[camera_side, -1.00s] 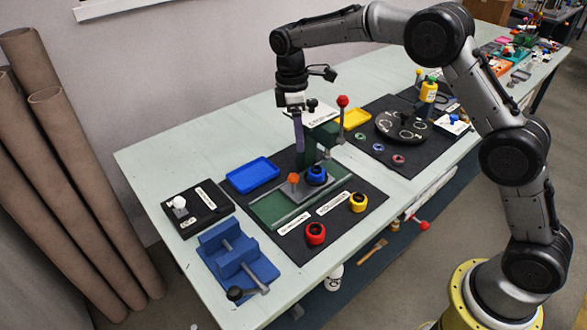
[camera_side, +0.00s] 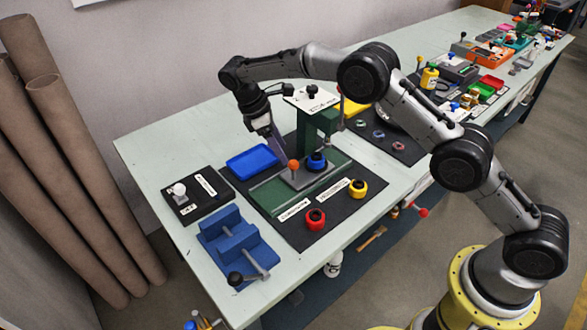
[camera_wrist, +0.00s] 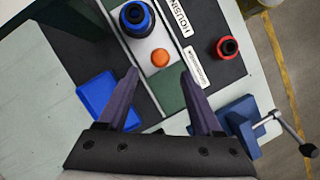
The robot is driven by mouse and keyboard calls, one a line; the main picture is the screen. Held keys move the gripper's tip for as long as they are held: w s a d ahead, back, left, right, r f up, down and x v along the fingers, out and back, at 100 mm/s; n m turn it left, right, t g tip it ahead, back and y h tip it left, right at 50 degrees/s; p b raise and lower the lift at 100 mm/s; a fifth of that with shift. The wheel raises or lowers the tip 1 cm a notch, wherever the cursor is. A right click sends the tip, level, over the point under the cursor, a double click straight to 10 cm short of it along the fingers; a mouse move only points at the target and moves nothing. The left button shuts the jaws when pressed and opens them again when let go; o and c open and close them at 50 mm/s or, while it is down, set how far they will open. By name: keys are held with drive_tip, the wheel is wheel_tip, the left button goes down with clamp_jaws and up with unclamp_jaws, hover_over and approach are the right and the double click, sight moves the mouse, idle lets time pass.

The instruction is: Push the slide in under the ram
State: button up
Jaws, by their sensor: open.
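The slide (camera_side: 303,177) is a grey plate in a green track (camera_side: 270,197), with an orange knob (camera_side: 294,164) at its left end. It also shows in the wrist view, with the orange knob (camera_wrist: 160,57) just beyond my fingertips. A blue ring with a black part (camera_side: 316,160) sits on the slide, right of the knob. The green press (camera_side: 313,125) stands behind it; its ram tip is hard to make out. My gripper (camera_side: 283,163) is open and empty, tilted, just left of the knob. In the wrist view my gripper (camera_wrist: 162,82) has its fingers well apart.
A blue tray (camera_side: 252,162) lies left of the track. Red (camera_side: 315,219) and yellow (camera_side: 357,188) ringed parts stand in front. A blue vise (camera_side: 235,247) is at the near left, and a board with a white knob (camera_side: 179,190) lies behind it.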

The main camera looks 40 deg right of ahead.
sight(294, 169)
drive_tip(key=x, duration=0.8)
drive_tip(key=shift+d+f, duration=0.1)
drive_tip(key=shift+f, duration=0.25)
drive_tip(key=shift+c, duration=0.2)
clamp_jaws()
idle(0.8)
